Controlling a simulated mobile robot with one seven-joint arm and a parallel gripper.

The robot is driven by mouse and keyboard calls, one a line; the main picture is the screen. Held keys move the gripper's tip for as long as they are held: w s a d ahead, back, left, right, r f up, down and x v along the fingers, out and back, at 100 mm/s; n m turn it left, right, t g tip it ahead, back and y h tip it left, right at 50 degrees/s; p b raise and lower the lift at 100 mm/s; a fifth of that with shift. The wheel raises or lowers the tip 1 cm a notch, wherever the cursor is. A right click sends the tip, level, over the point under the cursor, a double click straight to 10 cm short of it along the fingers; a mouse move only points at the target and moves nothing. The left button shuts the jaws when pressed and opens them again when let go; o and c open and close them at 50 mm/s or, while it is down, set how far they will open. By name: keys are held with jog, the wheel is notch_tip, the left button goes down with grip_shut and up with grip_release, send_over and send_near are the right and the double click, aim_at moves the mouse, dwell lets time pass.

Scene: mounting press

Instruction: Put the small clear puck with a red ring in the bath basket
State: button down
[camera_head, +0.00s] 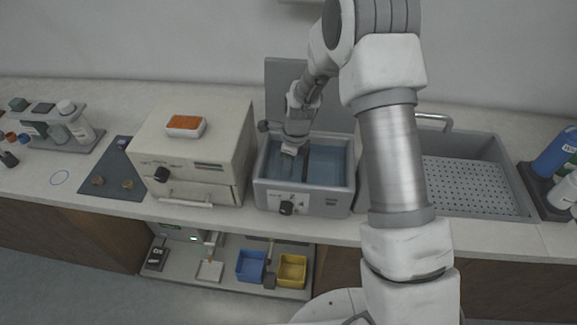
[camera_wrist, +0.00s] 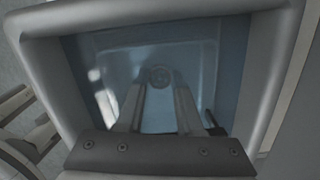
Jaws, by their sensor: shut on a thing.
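The water bath (camera_head: 262,195) is a grey box with blue water, and its lid stands raised behind. My gripper (camera_head: 291,158) points down over the left part of the bath opening. In the wrist view my gripper (camera_wrist: 160,84) is shut on a small round clear puck (camera_wrist: 160,75) between its fingertips. No red ring can be made out on it. The bath basket cannot be told apart clearly; a pale squarish area (camera_wrist: 205,65) shows below the fingers inside the bath. How high the puck is above the water cannot be told.
A beige oven-like box (camera_head: 215,150) with an orange-topped tray (camera_head: 185,125) stands left of the bath. A sink (camera_head: 480,180) with a perforated floor is at right, partly behind my arm. Blue (camera_head: 250,266) and yellow (camera_head: 292,270) bins sit on the low shelf.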

jog(key=shift+f, duration=0.2)
jog(key=c, duration=0.6)
grip_release()
jog(key=shift+r, duration=0.1)
jog(key=shift+o, duration=0.2)
notch_tip(320, 180, up, 11)
jog(key=d, duration=0.1)
notch_tip(320, 180, up, 10)
jog(key=n+t, duration=0.1)
jog(key=n, duration=0.4)
send_over(293, 171)
jog(key=s+d, duration=0.2)
jog(key=s, duration=0.2)
jog(key=s+d+r+n+t, duration=0.1)
jog(key=s+d+r+n, duration=0.1)
jog(key=s+n, duration=0.3)
jog(key=s+d+r+n+t, duration=0.1)
jog(key=s+d+r+n, duration=0.1)
jog(key=s+r+n, duration=0.3)
jog(key=s+d+r+n+t+h, duration=0.1)
jog(key=s+d+r+n+t, duration=0.1)
jog(key=s+n, duration=0.5)
jog(key=s+d+r, duration=0.1)
jog(key=s, duration=0.4)
jog(key=shift+r, duration=0.35)
